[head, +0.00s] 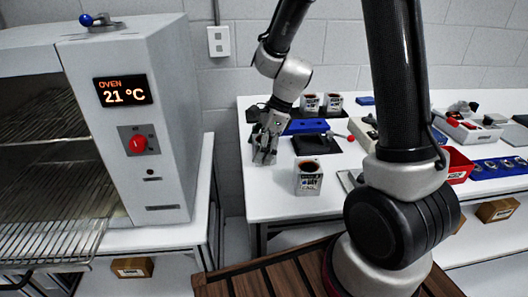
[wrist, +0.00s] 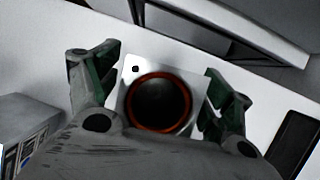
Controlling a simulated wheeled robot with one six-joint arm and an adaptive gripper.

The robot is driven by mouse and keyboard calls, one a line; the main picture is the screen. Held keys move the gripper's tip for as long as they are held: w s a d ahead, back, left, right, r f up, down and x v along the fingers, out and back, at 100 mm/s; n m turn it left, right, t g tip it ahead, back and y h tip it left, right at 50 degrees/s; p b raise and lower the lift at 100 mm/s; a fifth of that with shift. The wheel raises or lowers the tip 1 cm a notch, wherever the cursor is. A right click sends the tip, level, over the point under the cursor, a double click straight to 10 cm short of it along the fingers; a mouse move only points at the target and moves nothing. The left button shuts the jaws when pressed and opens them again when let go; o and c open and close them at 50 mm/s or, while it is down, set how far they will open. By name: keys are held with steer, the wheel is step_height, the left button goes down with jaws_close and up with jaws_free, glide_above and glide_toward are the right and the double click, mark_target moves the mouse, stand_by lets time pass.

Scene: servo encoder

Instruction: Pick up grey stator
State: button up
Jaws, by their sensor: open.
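A grey square stator (wrist: 137,72) with an orange-copper ring and a dark round centre lies between my fingers in the wrist view. My gripper (wrist: 158,88) is open, with one finger on each side of it and gaps showing at both sides. My gripper's body covers the stator's lower edge. In the head view my gripper (head: 264,155) points down at the left end of the white table and largely hides this stator. A similar grey block (head: 308,184) with a dark top stands to its right.
Two more such blocks (head: 311,104) (head: 334,103) stand at the back beside a blue holder (head: 306,126). A dark pad (head: 315,145) lies in front of the holder. A red bin (head: 458,166) stands at right. The oven (head: 150,150) stands at left across a gap.

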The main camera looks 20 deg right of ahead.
steer(key=shift+a+f, duration=0.1)
steer(key=shift+f, duration=0.2)
steer(key=c, duration=1.5)
steer(key=shift+r, duration=0.15)
